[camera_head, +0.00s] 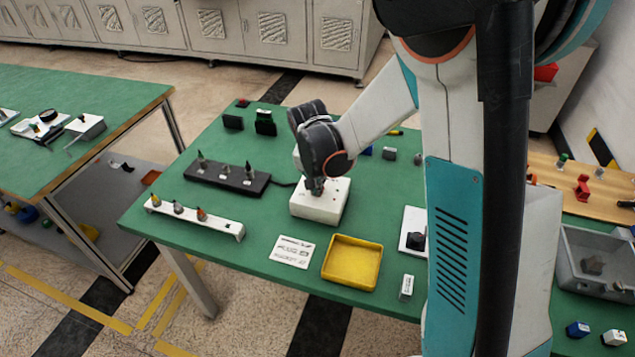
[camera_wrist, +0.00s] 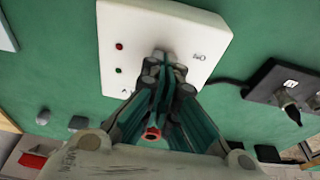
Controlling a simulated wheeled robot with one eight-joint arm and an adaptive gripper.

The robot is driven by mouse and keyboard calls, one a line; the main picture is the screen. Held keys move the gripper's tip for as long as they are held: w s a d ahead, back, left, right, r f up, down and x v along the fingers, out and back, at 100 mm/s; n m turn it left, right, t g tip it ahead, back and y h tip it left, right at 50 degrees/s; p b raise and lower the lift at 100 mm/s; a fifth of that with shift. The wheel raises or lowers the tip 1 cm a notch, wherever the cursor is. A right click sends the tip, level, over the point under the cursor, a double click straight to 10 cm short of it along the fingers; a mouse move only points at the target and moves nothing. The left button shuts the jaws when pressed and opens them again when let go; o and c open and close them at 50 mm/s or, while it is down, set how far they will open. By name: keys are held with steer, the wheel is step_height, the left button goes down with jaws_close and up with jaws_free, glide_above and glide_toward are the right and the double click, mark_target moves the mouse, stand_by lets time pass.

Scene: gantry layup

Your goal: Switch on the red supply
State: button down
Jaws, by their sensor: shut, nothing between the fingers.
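A white box (camera_head: 319,205) stands on the green table, and my gripper (camera_head: 316,189) is at its top face. In the wrist view the box (camera_wrist: 208,35) has a red dot (camera_wrist: 119,46) and a green dot (camera_wrist: 118,71) on its left side, and a small dark marking on its right. My gripper's fingertips (camera_wrist: 162,60) are shut and empty, close over the middle of that face. They hide whatever lies under them; I cannot tell whether they touch it. No part labelled as a red supply is readable.
A black strip (camera_head: 227,178) with several upright plugs lies left of the box, with a cable running towards it. A white rail (camera_head: 195,218) with coloured-tip pieces, a printed card (camera_head: 292,251) and a yellow tray (camera_head: 350,263) are nearer the front edge.

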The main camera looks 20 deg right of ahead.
steer(key=shift+s+a+f, duration=0.1)
steer(key=shift+s+f, duration=0.05)
steer(key=shift+f, duration=0.25)
steer(key=shift+r, duration=0.1)
steer(key=shift+w+d+r, duration=0.15)
steer(key=shift+w+d, duration=0.3)
steer(key=shift+w, duration=0.25)
steer(key=shift+r, duration=0.15)
steer(key=p+v, duration=0.2)
steer(key=v, duration=0.1)
steer(key=shift+w+d+r+p, duration=0.15)
steer(key=shift+r+p, duration=0.2)
steer(key=s+a+r+p, duration=0.3)
steer(key=s+r, duration=0.1)
steer(key=r, duration=0.5)
